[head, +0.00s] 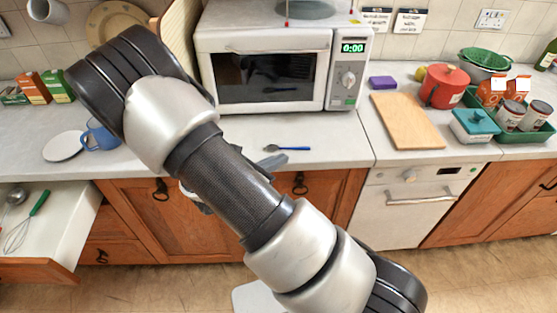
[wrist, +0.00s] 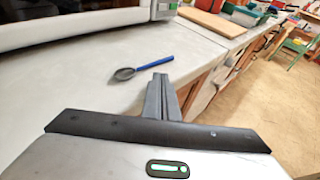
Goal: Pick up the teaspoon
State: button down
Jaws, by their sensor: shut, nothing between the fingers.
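The teaspoon (wrist: 150,65) lies on the pale counter, with a blue handle and a dark metal bowl. In the head view the teaspoon (head: 288,148) lies in front of the microwave, near the counter's front edge. My gripper (wrist: 161,80) is shut and empty, its fingertips close to the spoon on its near side in the wrist view. I cannot tell whether they touch the counter.
The white microwave (head: 275,65) stands behind the spoon. A wooden board (head: 407,120) lies to the right. A blue mug (head: 101,136) and a white plate (head: 63,146) stand at the left. An open drawer (head: 70,225) juts out at the lower left. The counter around the spoon is clear.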

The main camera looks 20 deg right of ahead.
jog(key=shift+a+r+p, duration=0.1)
jog(key=shift+r+p, duration=0.45)
jog(key=shift+r, duration=0.25)
